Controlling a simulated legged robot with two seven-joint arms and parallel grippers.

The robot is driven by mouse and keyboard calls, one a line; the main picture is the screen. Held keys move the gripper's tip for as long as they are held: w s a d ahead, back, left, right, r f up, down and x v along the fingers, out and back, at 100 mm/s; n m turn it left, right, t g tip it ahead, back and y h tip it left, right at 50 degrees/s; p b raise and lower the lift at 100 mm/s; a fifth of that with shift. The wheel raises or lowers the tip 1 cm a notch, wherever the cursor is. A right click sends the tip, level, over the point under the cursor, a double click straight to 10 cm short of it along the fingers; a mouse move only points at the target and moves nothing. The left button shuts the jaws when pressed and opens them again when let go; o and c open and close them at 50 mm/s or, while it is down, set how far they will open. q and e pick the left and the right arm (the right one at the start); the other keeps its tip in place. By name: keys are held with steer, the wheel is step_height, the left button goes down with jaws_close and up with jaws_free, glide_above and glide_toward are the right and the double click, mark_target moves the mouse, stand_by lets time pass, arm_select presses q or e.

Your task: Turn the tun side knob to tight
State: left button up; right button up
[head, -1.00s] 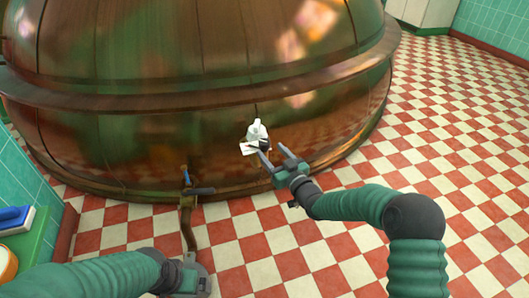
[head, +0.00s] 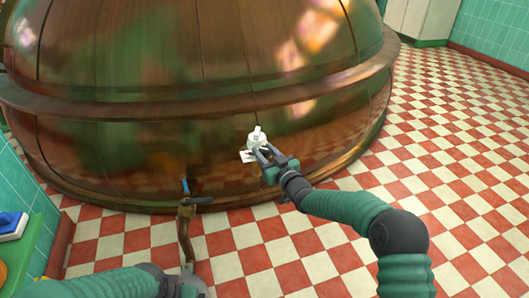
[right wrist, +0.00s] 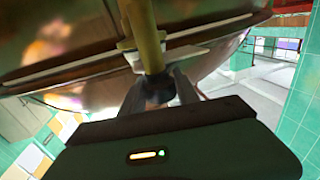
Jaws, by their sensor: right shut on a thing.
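The big copper tun (head: 130,150) fills the back of the head view. Its side knob (head: 257,139) is a white fitting low on the tun's side, with a small white plate (head: 247,156) beside it. My right gripper (head: 264,153) is at the knob, its fingers closed on it. In the right wrist view the fingers (right wrist: 160,95) grip the dark end of the knob (right wrist: 156,86), below a yellowish rod (right wrist: 143,35). The knob's exact setting cannot be read. My left gripper (head: 183,286) is at the bottom edge; its fingers cannot be made out.
A green counter (head: 22,262) with a blue-topped item (head: 10,225) is at the far left. The checked floor (head: 450,160) is clear on the right.

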steer(key=shift+h, duration=0.3)
jaws_close()
steer(key=shift+m, duration=0.3)
steer(key=m+t+h+p, duration=0.1)
steer(key=h, duration=0.2)
steer(key=shift+a+m, duration=0.15)
steer(key=shift+m, duration=0.25)
steer(key=m+h+p, duration=0.2)
steer(key=h, duration=0.1)
steer(key=m+t+h+p, duration=0.1)
steer(key=m+h+p, duration=0.1)
steer(key=h, duration=0.1)
steer(key=shift+r, duration=0.15)
steer(key=m+h+p, duration=0.1)
steer(key=h, duration=0.2)
steer(key=shift+m, duration=0.3)
steer(key=shift+d+f+m+g+h, duration=0.1)
steer(key=shift+m+g+h, duration=0.15)
steer(key=shift+m+h, duration=0.35)
steer(key=shift+d+f+m+g+h, duration=0.1)
steer(key=shift+m+g+h, duration=0.25)
steer(key=shift+h, duration=0.35)
